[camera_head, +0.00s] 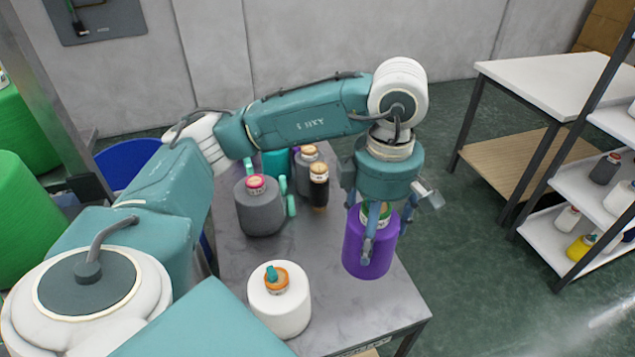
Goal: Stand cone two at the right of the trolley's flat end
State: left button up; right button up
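The purple cone (353,250) with a green and orange top hangs upright under my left gripper (373,235), whose fingers close around its upper part. It overlaps the right edge of the grey trolley top (335,325); I cannot tell how far its base is above the surface. A white cone (283,313) with an orange top and teal tip stands near the trolley's front end. A grey cone (260,212) with a pink top stands farther back. I cannot read which cone is number two. My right gripper is not in view.
Behind stand another grey cone (306,180), a black, orange-topped one (319,190) and a teal item (275,163), with mint pieces beside them. The trolley top is bare right of the white cone. A white table (560,85) and shelf rack (570,180) stand right.

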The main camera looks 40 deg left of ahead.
pick_arm(q)
jog(key=w+n, duration=0.1)
jog(key=n, duration=0.3)
jog(key=w+a+r+n, duration=0.1)
jog(key=n, duration=0.4)
jog(key=w+n, duration=0.1)
jog(key=n, duration=0.4)
jog(key=shift+w+a+r, duration=0.1)
jog(key=shift+a+r, duration=0.25)
jog(key=shift+r, duration=0.05)
notch_tip(320, 180, down, 14)
jog(key=shift+f+p, duration=0.2)
jog(key=shift+p, duration=0.6)
jog(key=shift+f+p, duration=0.5)
jog(key=shift+f, duration=2.2)
